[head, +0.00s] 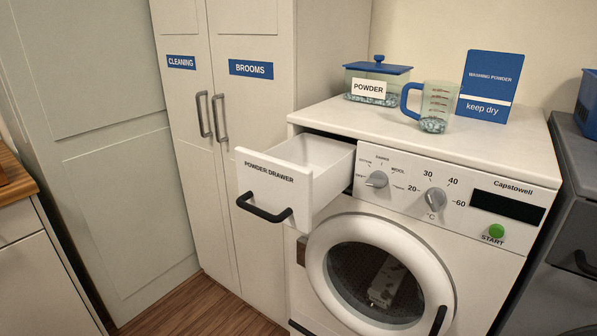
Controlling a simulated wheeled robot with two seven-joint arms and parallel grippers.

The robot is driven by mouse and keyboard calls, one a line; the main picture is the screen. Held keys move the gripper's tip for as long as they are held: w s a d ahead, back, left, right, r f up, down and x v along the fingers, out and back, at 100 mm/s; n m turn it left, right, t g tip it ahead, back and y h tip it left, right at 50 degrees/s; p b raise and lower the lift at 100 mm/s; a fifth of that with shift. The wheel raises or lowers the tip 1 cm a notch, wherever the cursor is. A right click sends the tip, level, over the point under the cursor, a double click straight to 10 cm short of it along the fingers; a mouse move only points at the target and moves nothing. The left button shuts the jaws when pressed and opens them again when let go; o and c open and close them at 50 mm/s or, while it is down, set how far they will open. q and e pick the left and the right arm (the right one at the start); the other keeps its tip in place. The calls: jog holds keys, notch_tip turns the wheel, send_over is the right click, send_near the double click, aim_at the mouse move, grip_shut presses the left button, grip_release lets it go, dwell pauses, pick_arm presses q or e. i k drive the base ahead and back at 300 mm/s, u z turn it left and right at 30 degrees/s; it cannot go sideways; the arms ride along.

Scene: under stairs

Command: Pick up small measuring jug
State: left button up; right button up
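The small measuring jug (437,106) stands upright on top of the white washing machine (345,113). It is clear with red markings and a blue handle on its left side. Some speckled powder shows in its bottom. Neither of my grippers shows in the head view.
The powder drawer (277,180) sticks out open at the front left. Tall cupboards (240,110) stand at the left.

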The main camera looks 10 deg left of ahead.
aim_at(438, 97)
jog(key=u, duration=1)
jog(key=i, duration=1.1)
jog(key=z, duration=1.7)
